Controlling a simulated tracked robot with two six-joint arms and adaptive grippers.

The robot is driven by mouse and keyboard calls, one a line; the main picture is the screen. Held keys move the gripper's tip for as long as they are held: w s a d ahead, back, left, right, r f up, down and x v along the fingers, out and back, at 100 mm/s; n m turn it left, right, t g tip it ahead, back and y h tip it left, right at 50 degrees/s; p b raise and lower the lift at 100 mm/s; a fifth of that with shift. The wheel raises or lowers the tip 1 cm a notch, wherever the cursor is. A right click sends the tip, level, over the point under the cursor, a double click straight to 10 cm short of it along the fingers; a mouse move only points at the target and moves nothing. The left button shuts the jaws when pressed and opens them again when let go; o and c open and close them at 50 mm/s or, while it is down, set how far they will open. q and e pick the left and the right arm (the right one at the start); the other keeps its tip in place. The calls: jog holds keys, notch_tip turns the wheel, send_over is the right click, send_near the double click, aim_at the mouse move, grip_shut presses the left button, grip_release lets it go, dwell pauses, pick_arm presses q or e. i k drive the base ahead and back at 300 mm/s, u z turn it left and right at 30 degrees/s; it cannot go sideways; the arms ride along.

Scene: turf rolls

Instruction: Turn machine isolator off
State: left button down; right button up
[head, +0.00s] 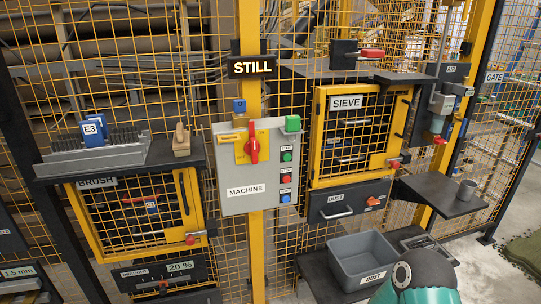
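The machine isolator is a red rotary handle (252,150) on a yellow plate (266,136). It is mounted on the upper left of a grey box (233,205) labelled MACHINE, fixed to the yellow post. The handle stands roughly upright; the plate's markings are too small to read for certain. Green, red and blue buttons (286,178) run down the box's right side. A sign above reads STILL (253,67). Neither gripper is in view; only a teal, dark-capped part, which looks like my arm, shows at the bottom right, well away from the box.
Left is a shelf with a brush and an E3 tag (94,131). The box's front is unobstructed.

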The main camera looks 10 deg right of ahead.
aim_at(252, 148)
jog(key=u, duration=0.15)
jog(key=i, duration=0.95)
jog(key=z, duration=0.1)
